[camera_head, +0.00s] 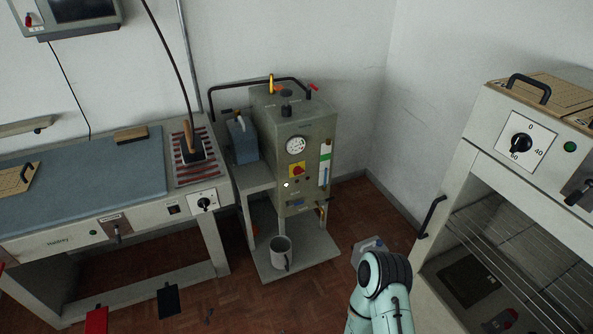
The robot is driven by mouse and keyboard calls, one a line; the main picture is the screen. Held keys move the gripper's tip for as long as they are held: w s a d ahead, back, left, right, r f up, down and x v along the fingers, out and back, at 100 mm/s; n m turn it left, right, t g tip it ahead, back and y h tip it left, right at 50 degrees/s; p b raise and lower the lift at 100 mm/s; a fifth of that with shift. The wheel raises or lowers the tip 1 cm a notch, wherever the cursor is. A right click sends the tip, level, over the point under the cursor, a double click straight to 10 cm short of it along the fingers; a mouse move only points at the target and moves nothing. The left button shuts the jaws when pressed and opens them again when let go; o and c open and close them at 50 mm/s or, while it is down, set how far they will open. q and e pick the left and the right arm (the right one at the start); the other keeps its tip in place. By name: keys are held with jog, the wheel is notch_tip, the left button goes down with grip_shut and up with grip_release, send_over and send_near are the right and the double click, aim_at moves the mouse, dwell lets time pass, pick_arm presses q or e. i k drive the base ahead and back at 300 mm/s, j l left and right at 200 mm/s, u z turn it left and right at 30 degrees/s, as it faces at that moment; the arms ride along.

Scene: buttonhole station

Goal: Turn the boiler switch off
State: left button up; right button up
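The boiler is a grey-green cabinet (305,135) on a stand in the middle of the view. Its front has a round gauge and, below it, a red rotary switch (297,170) on a yellow plate. A small white lamp (286,185) glows below left of the switch. The switch is too small to read its position. My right arm rises from the bottom edge, right of the boiler stand. A grey part at its end, which looks like my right gripper (369,246), is apart from the boiler and mostly hidden by the wrist. My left gripper is not in view.
An ironing table (80,200) with an iron (190,140) stands left. A mug (281,252) is on the stand's lower shelf. A white oven-like cabinet (480,140) with a dial and racks stands right. Open wooden floor (335,225) lies before the boiler.

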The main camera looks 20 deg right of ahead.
aim_at(298, 169)
jog(key=i+l+z, duration=0.15)
jog(key=i+l, duration=0.6)
jog(key=i, duration=0.05)
